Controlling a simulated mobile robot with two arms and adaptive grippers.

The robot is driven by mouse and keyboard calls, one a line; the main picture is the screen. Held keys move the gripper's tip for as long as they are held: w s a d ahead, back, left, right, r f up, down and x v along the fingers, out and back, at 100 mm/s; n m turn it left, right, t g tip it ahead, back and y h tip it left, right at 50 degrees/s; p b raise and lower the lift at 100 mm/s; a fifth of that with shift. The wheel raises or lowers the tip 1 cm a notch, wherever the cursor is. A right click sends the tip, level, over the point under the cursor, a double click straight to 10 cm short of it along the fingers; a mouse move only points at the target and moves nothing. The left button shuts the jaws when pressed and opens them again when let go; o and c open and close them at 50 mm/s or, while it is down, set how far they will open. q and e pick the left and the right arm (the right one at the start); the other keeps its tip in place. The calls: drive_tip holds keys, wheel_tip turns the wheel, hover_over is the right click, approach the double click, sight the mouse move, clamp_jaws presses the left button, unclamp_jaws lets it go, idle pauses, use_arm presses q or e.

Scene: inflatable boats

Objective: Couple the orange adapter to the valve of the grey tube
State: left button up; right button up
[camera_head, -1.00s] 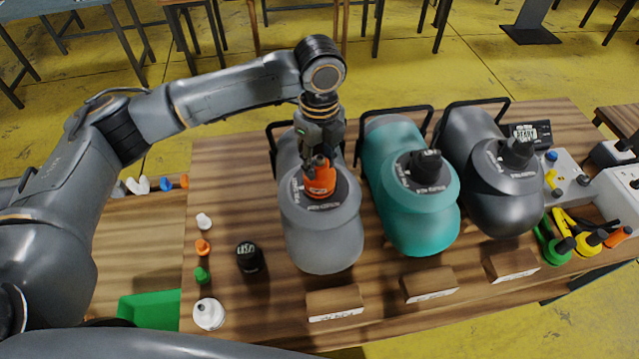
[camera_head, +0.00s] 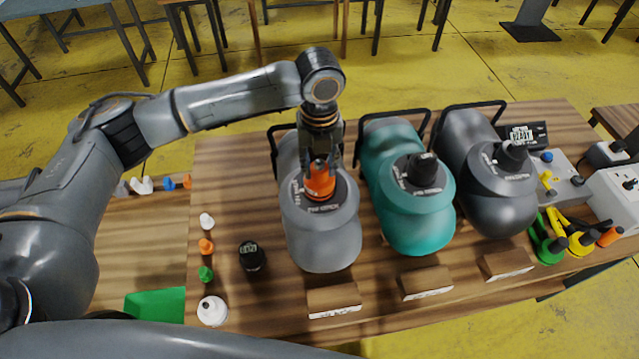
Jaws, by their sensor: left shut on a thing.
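The grey tube (camera_head: 322,238) lies on the wooden table, the leftmost of three inflated tubes. The orange adapter (camera_head: 319,183) is upright at the valve of the grey tube. The valve itself is hidden beneath the adapter, so I cannot tell whether the two are locked together. My left gripper (camera_head: 319,172) points down from above and is shut on the orange adapter. My right gripper is not in view.
A teal tube (camera_head: 420,222) and a dark grey tube (camera_head: 497,195) lie to the right, both with black caps. A black cap (camera_head: 252,256) and small coloured fittings stand on the left. Wooden blocks with labels (camera_head: 333,300) line the front. Pumps (camera_head: 610,195) stand far right.

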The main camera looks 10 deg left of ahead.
use_arm(q)
drive_tip(key=shift+m, duration=0.8)
drive_tip(key=shift+r+m+p, duration=0.15)
drive_tip(key=shift+m+p, duration=0.3)
drive_tip(key=shift+m, duration=0.25)
drive_tip(key=m, duration=0.2)
drive_tip(key=shift+m, duration=0.4)
drive_tip(key=o, duration=1.3)
drive_tip(key=shift+c, duration=0.2)
wheel_tip(320, 180, up, 12)
